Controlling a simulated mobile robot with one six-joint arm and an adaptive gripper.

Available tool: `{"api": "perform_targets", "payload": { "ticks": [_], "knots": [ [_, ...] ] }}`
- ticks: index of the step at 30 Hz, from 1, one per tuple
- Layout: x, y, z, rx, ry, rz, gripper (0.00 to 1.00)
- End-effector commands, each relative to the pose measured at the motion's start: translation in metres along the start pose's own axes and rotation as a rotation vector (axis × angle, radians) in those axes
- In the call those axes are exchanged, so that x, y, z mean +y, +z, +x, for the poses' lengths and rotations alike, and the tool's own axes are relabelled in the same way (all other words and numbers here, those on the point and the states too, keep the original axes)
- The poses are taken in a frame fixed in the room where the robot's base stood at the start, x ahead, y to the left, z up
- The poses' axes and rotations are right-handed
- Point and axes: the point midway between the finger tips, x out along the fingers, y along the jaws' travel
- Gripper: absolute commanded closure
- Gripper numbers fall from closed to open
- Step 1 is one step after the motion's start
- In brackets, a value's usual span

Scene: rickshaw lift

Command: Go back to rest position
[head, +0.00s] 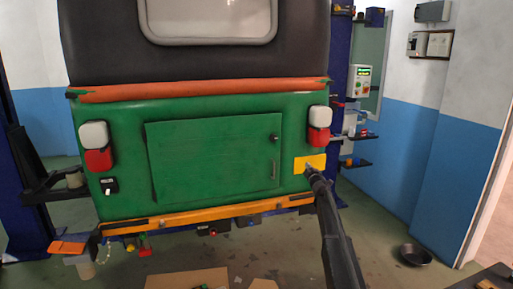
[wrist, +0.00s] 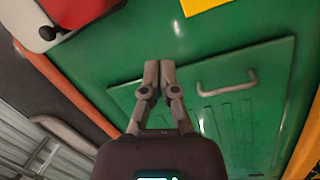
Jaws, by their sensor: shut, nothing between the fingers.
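My gripper (head: 309,171) is at the right of the rickshaw's green rear, in front of the lower part of the yellow plate (head: 317,161) in the head view. In the wrist view my gripper (wrist: 160,67) is shut with its fingertips together and nothing between them. Beyond it is the closed green rear hatch (wrist: 245,115) with a grey handle (wrist: 228,83). The hatch also shows in the head view (head: 213,160). I cannot tell whether the fingertips touch the body.
Blue lift posts stand on both sides, with a control box (head: 361,81) on the right post. A dark round pan (head: 414,255) lies on the floor at right. The floor at right is mostly open.

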Motion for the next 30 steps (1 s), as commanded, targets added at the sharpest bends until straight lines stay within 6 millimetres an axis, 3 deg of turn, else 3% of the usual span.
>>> {"api": "perform_targets", "payload": {
  "ticks": [1, 8, 17, 23, 30],
  "knots": [
    [0.001, 0.000, -0.021, -0.055, 0.006, 0.038, 1.00],
    [-0.007, 0.019, -0.089, -0.321, 0.003, 0.222, 1.00],
    [-0.041, 0.033, -0.196, -0.663, -0.082, 0.460, 1.00],
    [-0.074, 0.028, -0.277, -0.881, -0.191, 0.609, 1.00],
    [-0.115, 0.005, -0.383, -1.126, -0.377, 0.768, 1.00]
  ]
}}
